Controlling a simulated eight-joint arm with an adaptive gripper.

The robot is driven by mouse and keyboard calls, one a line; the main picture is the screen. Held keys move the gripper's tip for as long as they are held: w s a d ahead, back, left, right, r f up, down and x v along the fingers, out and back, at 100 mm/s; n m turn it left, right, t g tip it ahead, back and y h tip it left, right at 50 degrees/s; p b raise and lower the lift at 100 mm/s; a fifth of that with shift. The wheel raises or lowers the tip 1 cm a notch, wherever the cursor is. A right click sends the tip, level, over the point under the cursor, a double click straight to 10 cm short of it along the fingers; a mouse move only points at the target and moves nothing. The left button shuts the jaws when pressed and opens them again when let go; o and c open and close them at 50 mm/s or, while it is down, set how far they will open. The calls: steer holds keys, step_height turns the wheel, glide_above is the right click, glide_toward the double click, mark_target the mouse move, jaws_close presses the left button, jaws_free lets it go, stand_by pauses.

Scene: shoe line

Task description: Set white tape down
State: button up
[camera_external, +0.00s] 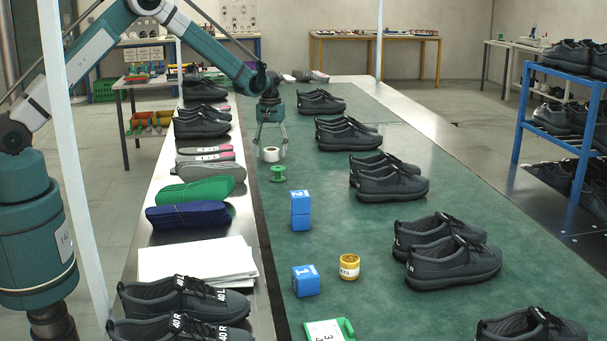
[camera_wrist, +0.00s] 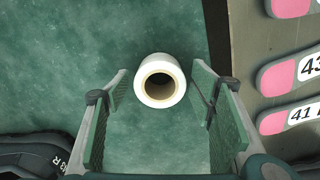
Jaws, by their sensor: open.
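The white tape (camera_external: 271,155) is a small roll on the green surface near its left edge. In the wrist view the white tape (camera_wrist: 160,80) shows end-on, with its brown core hole facing the camera. My gripper (camera_external: 270,152) points down over it. In the wrist view my gripper's (camera_wrist: 160,95) two fingers are spread to either side, with green surface visible between each finger and the roll. The roll appears to lie at or just past the fingertips. I cannot tell their exact height difference.
A green spool (camera_external: 278,174) stands close in front of the tape. Pairs of dark shoes (camera_external: 346,134) line the right. Pink-tipped insoles (camera_wrist: 291,72) lie on the metal strip beside the green surface.

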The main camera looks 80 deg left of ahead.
step_height(320, 180, up, 12)
steer(key=p, duration=0.1)
stand_by(0.5)
steer(key=shift+r, duration=0.1)
stand_by(0.5)
steer(key=s+d+r+m+t, duration=0.1)
steer(key=s+d+r+m, duration=0.2)
steer(key=d+r, duration=1.3)
steer(key=s+d+r+m+t+y, duration=0.1)
steer(key=s+d+r+m, duration=0.1)
steer(key=s+d+r, duration=0.45)
steer(key=s+d+r+m+t, duration=0.1)
steer(key=s+d+r+m, duration=0.15)
steer(key=d, duration=0.75)
steer(key=s+d+r+m+t, duration=0.2)
steer(key=s+d+r+m, duration=0.15)
steer(key=s+d, duration=1.1)
steer(key=s+d+f+m, duration=0.1)
steer(key=s+d, duration=0.1)
steer(key=s, duration=0.3)
steer(key=s+d+f+m+t, duration=0.1)
steer(key=s+d+f, duration=0.1)
steer(key=s, duration=0.3)
steer(key=s+d+f+m+t+h, duration=0.1)
steer(key=s+d+f, duration=0.1)
steer(key=s+d, duration=0.2)
steer(key=shift+s, duration=0.85)
